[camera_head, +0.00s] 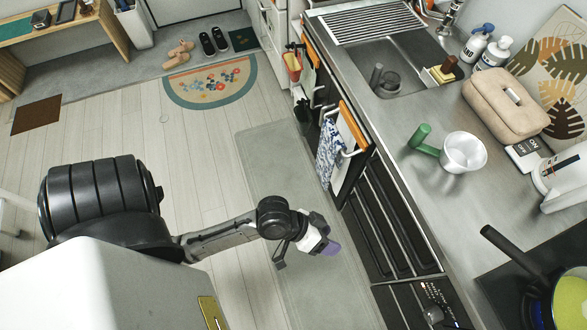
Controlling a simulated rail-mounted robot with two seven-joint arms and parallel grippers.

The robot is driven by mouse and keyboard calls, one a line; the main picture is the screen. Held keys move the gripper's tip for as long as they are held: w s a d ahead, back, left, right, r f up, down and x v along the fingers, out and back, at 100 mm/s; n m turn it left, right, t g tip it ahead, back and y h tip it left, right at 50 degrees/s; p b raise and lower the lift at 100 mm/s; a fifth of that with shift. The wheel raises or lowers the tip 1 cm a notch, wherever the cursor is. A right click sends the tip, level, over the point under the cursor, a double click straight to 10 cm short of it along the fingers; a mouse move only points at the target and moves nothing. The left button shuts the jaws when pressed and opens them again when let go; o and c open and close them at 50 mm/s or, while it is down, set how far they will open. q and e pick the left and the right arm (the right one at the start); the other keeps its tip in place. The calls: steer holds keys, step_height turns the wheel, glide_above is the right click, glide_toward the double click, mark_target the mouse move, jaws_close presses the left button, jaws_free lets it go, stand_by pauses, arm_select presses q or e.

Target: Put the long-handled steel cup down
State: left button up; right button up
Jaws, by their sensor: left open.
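A pale, shiny cup (464,153) with a thick green handle (421,138) stands upright on the steel counter, right of the middle of the head view. The handle points left and up in the picture. This looks like the long-handled cup, though I cannot tell that it is steel. My left gripper (318,246) is open, with a purple tip showing, and appears empty. It is in front of the cabinet fronts, left of and well apart from the cup. My right gripper is not in view.
The sink (408,62) lies beyond the cup, with a dark vessel (385,82) in it. A beige bag (508,105), a switch box (523,153) and a white kettle (562,177) stand right of the cup. A pan (572,300) is on the hob. Counter in front of the cup is bare.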

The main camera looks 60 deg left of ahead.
arm_select(q)
steer(key=s+a+f+m+g+y, duration=0.2)
steer(key=s+a+y, duration=0.4)
steer(key=s+a, duration=0.3)
steer(key=shift+s+f+m+g, duration=0.3)
steer(key=shift+f+g, duration=0.25)
steer(key=shift+g, duration=0.55)
